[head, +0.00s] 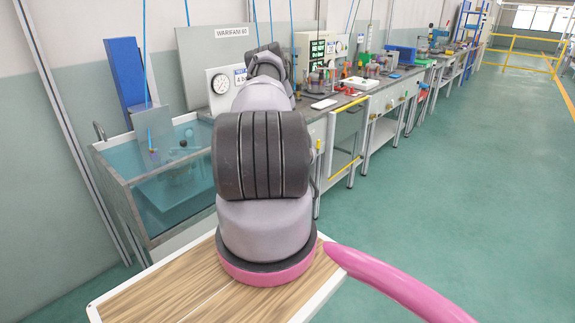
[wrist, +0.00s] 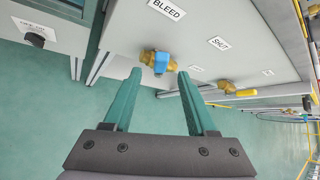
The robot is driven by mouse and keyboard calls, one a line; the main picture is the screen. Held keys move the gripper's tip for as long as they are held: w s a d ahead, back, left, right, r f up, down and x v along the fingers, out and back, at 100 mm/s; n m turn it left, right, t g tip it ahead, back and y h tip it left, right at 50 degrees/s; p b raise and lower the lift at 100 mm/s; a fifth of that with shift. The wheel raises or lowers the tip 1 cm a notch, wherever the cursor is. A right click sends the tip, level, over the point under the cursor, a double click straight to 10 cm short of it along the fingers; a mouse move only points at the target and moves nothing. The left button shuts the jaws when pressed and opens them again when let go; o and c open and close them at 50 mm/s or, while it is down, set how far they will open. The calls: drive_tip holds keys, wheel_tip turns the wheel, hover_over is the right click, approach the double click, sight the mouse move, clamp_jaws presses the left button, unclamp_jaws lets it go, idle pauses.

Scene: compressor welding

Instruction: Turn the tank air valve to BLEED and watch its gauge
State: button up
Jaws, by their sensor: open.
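In the wrist view, a brass valve with a blue handle (wrist: 160,62) sticks out from a light grey panel. A BLEED label (wrist: 166,8) is above it and a SHUT label (wrist: 219,43) is to its right. I cannot tell which label the handle points to. My gripper (wrist: 159,73) is open, its two teal fingers to either side of the valve in the picture, with nothing held. The valve shows just past the fingertips; no contact is visible. In the head view, my arm hides the gripper and valve. A round white gauge (head: 219,84) shows left of my arm; its reading is too small.
A second brass valve with a yellow handle (wrist: 234,90) sits to the right in the wrist view. A glass-sided water tank (head: 120,185) stands left in the head view. Workbenches (head: 385,98) with equipment run along the wall. The green floor at right is clear.

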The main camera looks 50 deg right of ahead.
drive_tip(key=v, duration=0.3)
drive_tip(key=shift+s+a+r, duration=0.1)
drive_tip(key=shift+s+r, duration=0.1)
idle(0.6)
